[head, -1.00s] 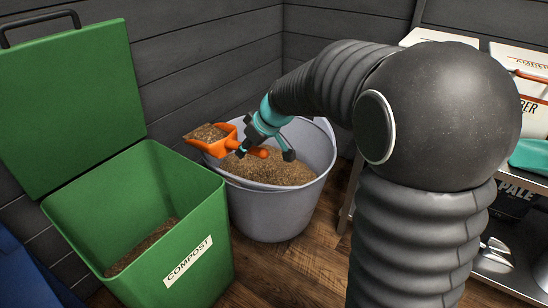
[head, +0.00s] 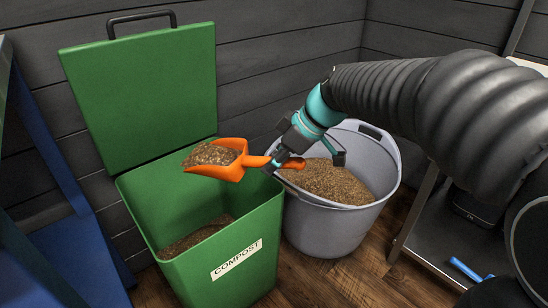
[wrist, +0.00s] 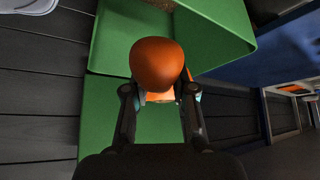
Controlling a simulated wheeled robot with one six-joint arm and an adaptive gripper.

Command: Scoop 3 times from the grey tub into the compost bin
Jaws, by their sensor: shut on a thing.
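My gripper (head: 289,151) is shut on the handle of an orange scoop (head: 232,173). The scoop is heaped with brown grain and is held level above the back right part of the green compost bin (head: 262,215). The bin's lid stands open against the wall, and some brown material lies inside. The grey tub (head: 330,227) stands right of the bin, with brown grain (head: 335,181) in it. In the wrist view the orange scoop (wrist: 158,62) shows between the fingers, with the green bin (wrist: 225,30) behind it; the scoop's load is hidden there.
A blue frame (head: 80,255) stands left of the bin. A metal shelf (head: 440,240) with a blue item on it stands right of the tub. Dark plank walls close in behind the bin and tub. Some wooden floor (head: 310,280) is clear in front.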

